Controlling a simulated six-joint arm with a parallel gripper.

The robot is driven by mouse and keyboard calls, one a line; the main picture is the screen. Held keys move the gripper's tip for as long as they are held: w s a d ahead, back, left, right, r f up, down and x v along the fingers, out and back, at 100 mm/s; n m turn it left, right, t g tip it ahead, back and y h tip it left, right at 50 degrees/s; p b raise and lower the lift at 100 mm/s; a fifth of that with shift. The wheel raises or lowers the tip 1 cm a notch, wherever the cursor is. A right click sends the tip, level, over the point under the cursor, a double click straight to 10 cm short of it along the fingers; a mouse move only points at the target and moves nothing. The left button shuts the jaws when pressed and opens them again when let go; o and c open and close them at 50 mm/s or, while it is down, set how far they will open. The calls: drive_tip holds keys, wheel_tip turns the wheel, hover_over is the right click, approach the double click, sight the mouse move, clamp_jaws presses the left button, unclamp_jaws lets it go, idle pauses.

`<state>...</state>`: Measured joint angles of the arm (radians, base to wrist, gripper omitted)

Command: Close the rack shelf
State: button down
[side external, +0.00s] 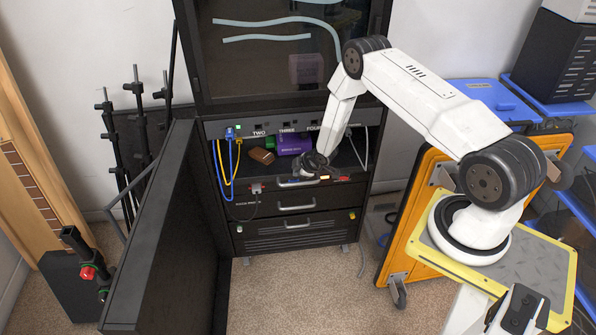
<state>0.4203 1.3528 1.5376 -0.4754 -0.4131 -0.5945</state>
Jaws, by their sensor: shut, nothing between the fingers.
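The black rack (222,165) stands at the centre with its large door (165,225) swung open to the left. Its shelf bay, below a grey numbered panel, holds a purple box (293,144) and a brown object (262,156). A shelf front with a pale handle (297,184) is at the bottom of this bay. How far it sticks out is hard to tell. My gripper (309,172) points down at this front, close to the handle. It is shut and empty. Whether it touches the front cannot be told, and my wrist hides part of the bay.
Blue and yellow cables (234,165) hang at the bay's left side. Black stands (140,125) are behind the door. An orange wheeled cart (425,210) is at the right. The carpet (300,290) in front is clear.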

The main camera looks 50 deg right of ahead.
sight(287, 169)
drive_tip(key=shift+x, duration=2.7)
drive_tip(key=shift+w+d, duration=1.5)
drive_tip(key=shift+w, duration=0.05)
drive_tip(key=shift+s+r, duration=0.1)
drive_tip(key=shift+r, duration=0.05)
drive_tip(key=v, duration=0.9)
drive_tip(key=shift+s+r, duration=0.2)
drive_tip(key=shift+r, duration=0.05)
drive_tip(key=shift+a+r, duration=0.1)
